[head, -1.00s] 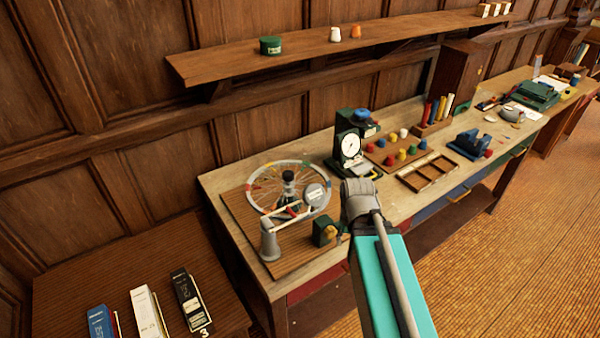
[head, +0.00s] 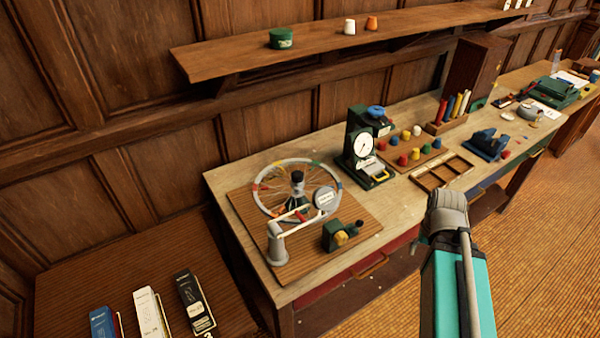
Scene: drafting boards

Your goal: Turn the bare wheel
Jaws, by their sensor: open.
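The bare wheel (head: 256,197) is a thin grey spoked ring with coloured marks on its rim. It lies roughly flat over a wooden board (head: 246,221) at the near left end of the bench. A dark-capped post (head: 297,178) rises at its hub. A pale bar with a red part runs from a grey post (head: 277,248) towards a round pale dial (head: 326,199) at the wheel's right side. My teal and grey arm stands at lower right, well apart from the wheel. My gripper does not show.
A green block with a yellow knob (head: 342,236) sits on the board's right corner. A dial gauge (head: 362,150) stands behind it. Coloured pegs, an empty wooden tray (head: 441,171) and a blue device (head: 489,144) fill the bench to the right. A shelf (head: 300,57) runs above.

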